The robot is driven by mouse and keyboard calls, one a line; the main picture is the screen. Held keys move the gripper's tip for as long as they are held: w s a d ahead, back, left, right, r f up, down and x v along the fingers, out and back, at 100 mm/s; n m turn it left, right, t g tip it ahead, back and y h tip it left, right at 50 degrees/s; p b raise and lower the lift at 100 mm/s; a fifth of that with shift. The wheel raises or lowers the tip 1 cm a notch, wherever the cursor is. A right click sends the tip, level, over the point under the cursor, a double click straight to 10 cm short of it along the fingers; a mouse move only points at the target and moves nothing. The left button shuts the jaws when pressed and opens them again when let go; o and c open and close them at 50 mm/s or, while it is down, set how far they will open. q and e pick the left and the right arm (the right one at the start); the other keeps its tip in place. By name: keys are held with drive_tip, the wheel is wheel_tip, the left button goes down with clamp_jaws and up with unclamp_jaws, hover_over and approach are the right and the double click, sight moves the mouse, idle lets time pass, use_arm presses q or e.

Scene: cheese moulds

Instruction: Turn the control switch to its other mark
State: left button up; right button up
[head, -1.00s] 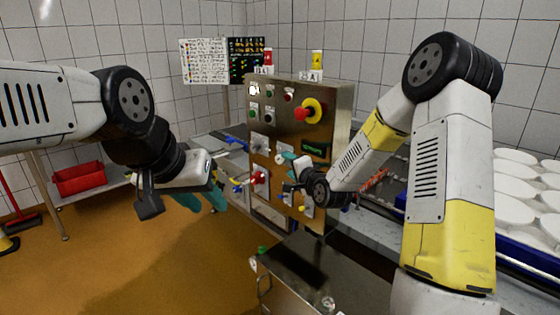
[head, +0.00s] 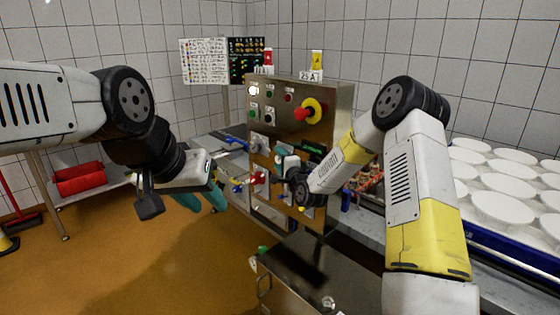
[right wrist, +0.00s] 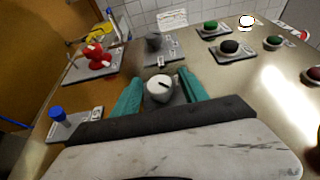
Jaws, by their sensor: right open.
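The control switch appears to be the round silver knob (right wrist: 160,88) with a dark pointer line, on the steel control panel (head: 318,135). In the right wrist view my right gripper (right wrist: 160,97) is open, with one teal finger on each side of this knob. I cannot tell whether the fingers touch it. In the head view my right gripper (head: 283,158) is at the panel's middle, and my wrist hides most of the knob. My left gripper (head: 206,199) hangs left of the panel, its teal fingers apart and empty.
Close around the knob are a red valve-like handle (right wrist: 97,57), a grey knob (right wrist: 154,41), a blue control (right wrist: 57,114) and a black button (right wrist: 229,46). A red-and-yellow emergency button (head: 304,112) juts out higher up. White moulds (head: 503,207) stand at the right.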

clamp_jaws()
drive_tip(key=shift+r, duration=0.1)
idle(0.3)
drive_tip(key=n+g+h, duration=0.1)
drive_tip(key=g, duration=0.1)
drive_tip(key=g+h, duration=0.1)
drive_tip(key=g, duration=0.1)
drive_tip(key=shift+a+n, duration=0.1)
drive_tip(key=shift+n, duration=0.3)
drive_tip(key=n+g+h, duration=0.1)
drive_tip(key=g+h, duration=0.1)
drive_tip(key=g, duration=0.1)
drive_tip(key=shift+a, duration=0.2)
drive_tip(key=g+h, duration=0.2)
drive_tip(key=n+g+h, duration=0.1)
drive_tip(key=h, duration=0.1)
drive_tip(key=shift+w+d+g, duration=0.1)
drive_tip(key=shift+d+g, duration=0.1)
drive_tip(key=shift+g, duration=0.2)
drive_tip(key=shift+d+n+g+h, duration=0.1)
drive_tip(key=shift+n+g+h, duration=0.3)
drive_tip(key=shift+g+h, duration=0.75)
